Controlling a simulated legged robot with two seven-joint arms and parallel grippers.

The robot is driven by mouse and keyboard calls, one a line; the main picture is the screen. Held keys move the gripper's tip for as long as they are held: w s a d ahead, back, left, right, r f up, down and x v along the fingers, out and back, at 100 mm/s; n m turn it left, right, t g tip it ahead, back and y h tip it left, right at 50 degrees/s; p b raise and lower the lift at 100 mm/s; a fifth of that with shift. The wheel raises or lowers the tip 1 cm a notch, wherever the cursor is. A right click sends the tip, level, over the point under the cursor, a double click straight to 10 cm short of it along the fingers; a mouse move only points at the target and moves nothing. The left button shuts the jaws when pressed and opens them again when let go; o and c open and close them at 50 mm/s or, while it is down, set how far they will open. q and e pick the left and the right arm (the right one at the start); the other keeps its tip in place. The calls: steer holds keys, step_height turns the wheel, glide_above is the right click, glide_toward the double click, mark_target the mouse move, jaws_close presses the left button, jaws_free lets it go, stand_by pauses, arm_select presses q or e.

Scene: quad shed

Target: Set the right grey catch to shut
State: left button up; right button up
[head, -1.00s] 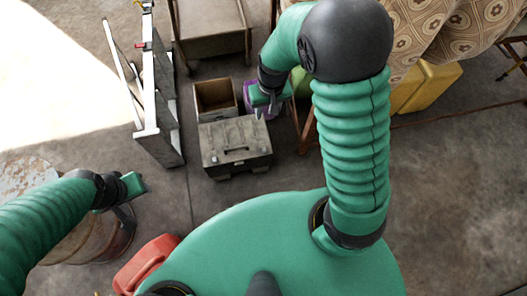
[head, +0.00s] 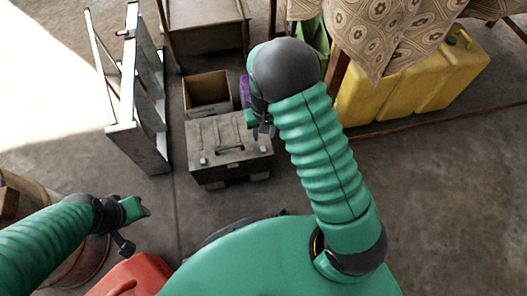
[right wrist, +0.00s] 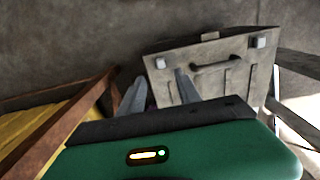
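The grey case (head: 222,132) stands on the floor ahead, with a dark handle (right wrist: 215,66) and a small pale catch at each end. The left catch (head: 203,162) shows in the head view. The right catch (right wrist: 160,62) shows at left in the right wrist view, where the scene is turned around; whether it is shut I cannot tell. My right gripper (head: 264,131) is at the case's right end, also in the right wrist view (right wrist: 160,92), fingers apart and empty near that catch. My left gripper (head: 142,208) is away at lower left; its finger gap is unclear.
An open cardboard-brown box (head: 207,107) stands behind the case, with a purple thing (head: 245,91) beside it. A metal stepladder (head: 137,130) stands left. Yellow canisters (head: 440,75) and a draped table cloth (head: 375,32) are right. A red canister (head: 135,278) is near my base.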

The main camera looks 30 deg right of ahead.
step_height(320, 180, down, 11)
steer(key=b, duration=0.5)
jaws_close()
stand_by(1.0)
